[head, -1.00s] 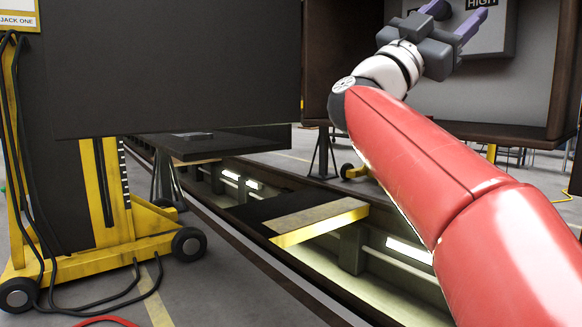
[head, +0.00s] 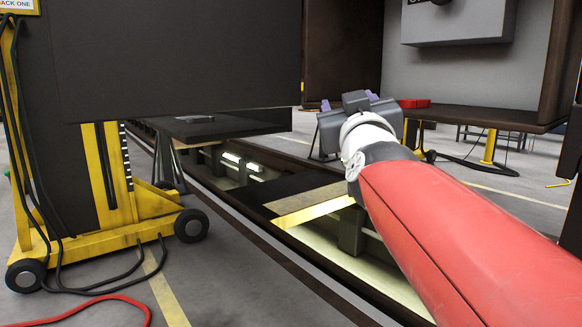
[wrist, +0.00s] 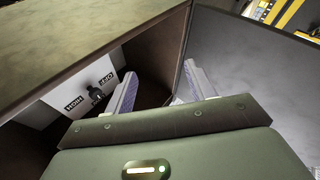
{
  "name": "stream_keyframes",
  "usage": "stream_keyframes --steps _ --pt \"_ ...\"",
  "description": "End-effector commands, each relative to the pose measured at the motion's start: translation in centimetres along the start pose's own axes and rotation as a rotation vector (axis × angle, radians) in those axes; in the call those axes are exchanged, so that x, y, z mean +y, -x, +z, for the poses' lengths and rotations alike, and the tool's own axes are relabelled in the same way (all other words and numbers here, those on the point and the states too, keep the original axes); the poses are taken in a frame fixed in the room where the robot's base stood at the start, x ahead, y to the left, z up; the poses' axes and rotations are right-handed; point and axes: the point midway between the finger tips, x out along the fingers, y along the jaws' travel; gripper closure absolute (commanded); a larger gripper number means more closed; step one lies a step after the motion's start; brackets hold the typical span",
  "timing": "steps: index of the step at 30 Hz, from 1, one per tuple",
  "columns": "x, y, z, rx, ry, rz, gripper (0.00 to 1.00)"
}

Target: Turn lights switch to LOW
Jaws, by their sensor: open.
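The lights switch is a black knob on a pale box (head: 460,26) on the grey wall at upper right in the head view. The top edge of the picture cuts off the knob and labels. In the wrist view the white switch panel (wrist: 55,104) shows tilted, with OFF and HIGH labels and the black knob (wrist: 96,94). I cannot tell where the knob points, and no LOW label can be read. My gripper (head: 348,101) is open and empty, below and left of the box in the head view. Its purple-lined fingers also show in the wrist view (wrist: 160,72), apart from the knob.
A dark-framed recess with a ledge (head: 490,117) surrounds the switch box. A red object (head: 414,103) sits on the ledge near my gripper. A yellow jack (head: 100,200) with cables stands at left, beside a pit (head: 350,230). A large dark panel (head: 170,60) hangs above.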

Motion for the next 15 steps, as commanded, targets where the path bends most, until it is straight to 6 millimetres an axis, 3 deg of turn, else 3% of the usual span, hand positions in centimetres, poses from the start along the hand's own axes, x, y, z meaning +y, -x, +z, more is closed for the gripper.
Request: stream_keyframes --steps 3,5,9,15 --pt "-2.0 5.0 7.5 -0.278 -0.034 -0.132 0.45" --pt "-2.5 7.8 11.2 -0.418 -0.057 -0.173 0.45" --pt "-2.9 15.3 19.0 -0.736 -0.113 -0.219 0.45" --pt "-2.5 26.2 26.9 -1.129 -0.180 -0.203 0.45"
